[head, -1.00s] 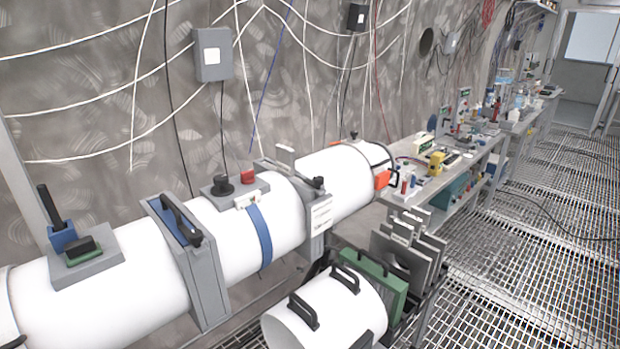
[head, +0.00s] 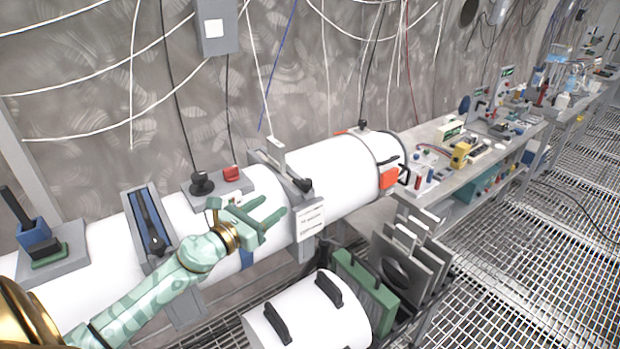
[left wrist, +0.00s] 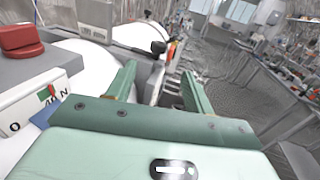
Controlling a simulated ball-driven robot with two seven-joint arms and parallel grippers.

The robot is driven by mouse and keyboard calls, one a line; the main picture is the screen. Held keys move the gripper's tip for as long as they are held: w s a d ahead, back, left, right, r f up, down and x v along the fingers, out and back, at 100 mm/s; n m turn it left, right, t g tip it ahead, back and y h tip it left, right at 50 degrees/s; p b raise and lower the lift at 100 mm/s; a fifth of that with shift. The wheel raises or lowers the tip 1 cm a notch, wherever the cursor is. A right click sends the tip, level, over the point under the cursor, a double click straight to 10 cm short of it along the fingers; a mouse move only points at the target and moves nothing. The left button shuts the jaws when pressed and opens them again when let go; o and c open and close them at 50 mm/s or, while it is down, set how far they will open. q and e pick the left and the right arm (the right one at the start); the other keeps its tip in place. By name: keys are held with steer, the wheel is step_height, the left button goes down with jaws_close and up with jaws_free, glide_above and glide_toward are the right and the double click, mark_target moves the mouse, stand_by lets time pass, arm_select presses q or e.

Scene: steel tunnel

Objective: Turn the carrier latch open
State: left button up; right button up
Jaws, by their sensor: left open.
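My left gripper (head: 273,214) is open and empty above the white tube (head: 340,165), close to a grey collar (head: 306,245). The collar carries a black knob (head: 303,185), an upright grey plate and a white label; I cannot tell for sure which part is the carrier latch. In the left wrist view the two green fingers (left wrist: 157,80) are apart, with the black knob (left wrist: 158,47) beyond them. A grey box with a red button (head: 231,173) and a black knob (head: 202,183) sits on the tube behind my gripper. My right gripper is not in view.
A blue-topped grey collar (head: 150,222) and a blue-and-green fixture (head: 42,243) lie left along the tube. A loose white cylinder (head: 312,318) with black handles and several grey plates (head: 415,250) stand in front. A cluttered bench (head: 440,180) runs right; the grating floor there is open.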

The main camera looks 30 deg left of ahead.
arm_select(q)
glide_toward(302, 184)
steer(key=w, duration=0.4)
steer(key=w+d, duration=0.1)
steer(key=w, duration=0.3)
steer(key=w+b, duration=0.1)
steer(key=w, duration=0.2)
steer(key=shift+w+d, duration=0.35)
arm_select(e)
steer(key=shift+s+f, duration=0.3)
arm_select(q)
steer(key=c, duration=0.9)
steer(key=shift+c, duration=0.2)
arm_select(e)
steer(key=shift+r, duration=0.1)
